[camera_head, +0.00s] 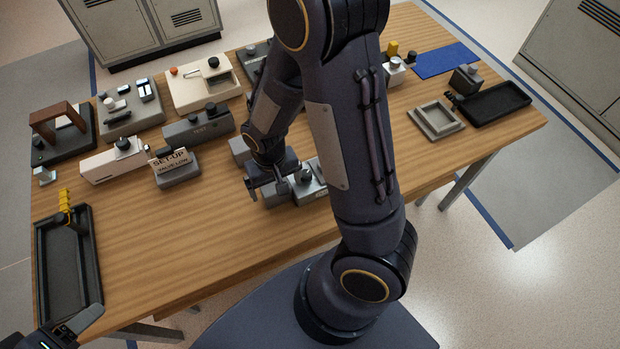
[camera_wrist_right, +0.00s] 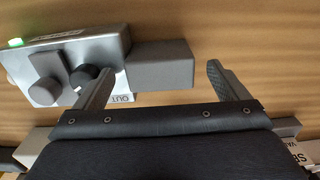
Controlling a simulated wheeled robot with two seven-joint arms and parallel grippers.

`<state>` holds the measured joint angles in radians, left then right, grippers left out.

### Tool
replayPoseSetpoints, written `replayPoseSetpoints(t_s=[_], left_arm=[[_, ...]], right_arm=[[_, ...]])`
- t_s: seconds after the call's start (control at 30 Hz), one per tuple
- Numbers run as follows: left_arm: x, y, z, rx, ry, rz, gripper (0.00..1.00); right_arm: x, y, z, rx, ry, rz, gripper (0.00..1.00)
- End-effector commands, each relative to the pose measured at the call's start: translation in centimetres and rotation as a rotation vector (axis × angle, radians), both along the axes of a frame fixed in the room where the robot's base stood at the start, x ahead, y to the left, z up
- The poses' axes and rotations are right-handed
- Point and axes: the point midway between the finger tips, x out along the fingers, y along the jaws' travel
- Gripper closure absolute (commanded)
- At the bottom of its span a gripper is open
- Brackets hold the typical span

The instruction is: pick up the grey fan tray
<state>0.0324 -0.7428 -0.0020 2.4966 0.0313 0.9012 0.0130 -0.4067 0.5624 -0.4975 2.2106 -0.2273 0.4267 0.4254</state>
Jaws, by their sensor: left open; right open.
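A plain grey block (camera_wrist_right: 162,65), which looks like the grey fan tray, sits against the end of a silver unit with black and grey knobs in the right wrist view. In the head view the block (camera_head: 274,196) shows just below my right gripper (camera_head: 268,184). The right gripper is open, with its fingers on either side of the block's line; I cannot tell whether they touch it. My left gripper (camera_head: 74,326) is open and empty at the bottom left, by the near end of a black tray. My right arm hides part of the table's middle.
The knobbed silver unit (camera_wrist_right: 68,72) has a green light. A set-up sign block (camera_head: 177,166) stands left of the right gripper. A black tray (camera_head: 94,270) is at the left edge; a square grey tray (camera_head: 457,128) and another black tray (camera_head: 505,112) are right. The front-middle tabletop is clear.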

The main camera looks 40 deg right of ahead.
Motion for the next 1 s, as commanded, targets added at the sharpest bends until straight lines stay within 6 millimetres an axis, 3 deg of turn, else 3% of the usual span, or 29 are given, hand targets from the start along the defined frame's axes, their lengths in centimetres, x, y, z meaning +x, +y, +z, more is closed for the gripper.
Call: replayPoseSetpoints(t_s=[0.23, 0.8, 1.0], left_arm=[[0.0, 0.0, -0.01, 0.0, 0.0, 0.0, 0.38], [0.01, 0.0, 0.0, 0.0, 0.0, 0.0, 0.38], [0.0, 0.01, 0.01, 0.0, 0.0, 0.0, 0.38]], right_arm=[[-0.02, 0.01, -0.22, 0.001, 0.0, 0.0, 0.06], [0.0, 0.02, -0.17, 0.001, 0.0, 0.0, 0.81], [0.02, 0.01, -0.14, 0.001, -0.001, 0.0, 0.83]])
